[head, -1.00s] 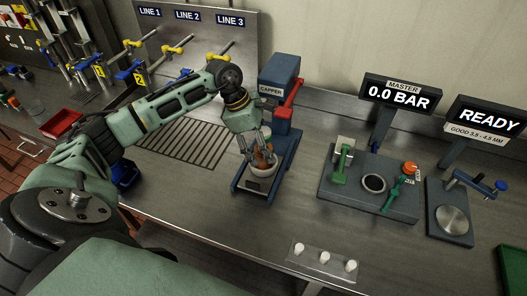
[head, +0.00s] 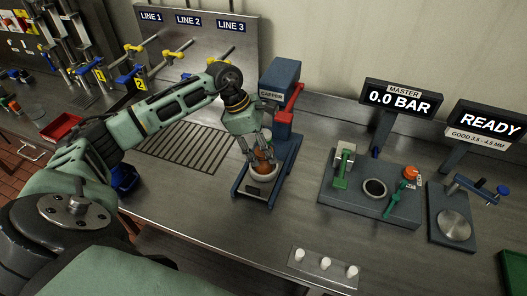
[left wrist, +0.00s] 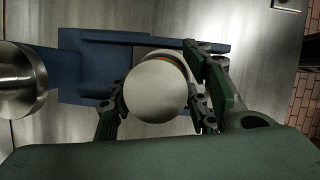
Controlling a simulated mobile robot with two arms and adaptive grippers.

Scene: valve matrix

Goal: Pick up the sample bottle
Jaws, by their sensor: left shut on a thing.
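The sample bottle (head: 264,155) is small and amber-orange, and it stands in the white round holder (head: 264,171) on the capper's base. My left gripper (head: 257,152) reaches down from above and is shut on the bottle, a finger on each side. In the left wrist view, a round white top (left wrist: 157,91) fills the space between the two fingers, with a thin coloured edge showing behind it. The fingers hide much of the bottle in the head view. My right gripper is not in view.
The blue capper (head: 280,82) with its red lever (head: 291,98) rises just behind the bottle. A drain grate (head: 188,143) lies to the left. A plate with white caps (head: 324,267) is at the front edge. A gauge station (head: 365,205) stands to the right.

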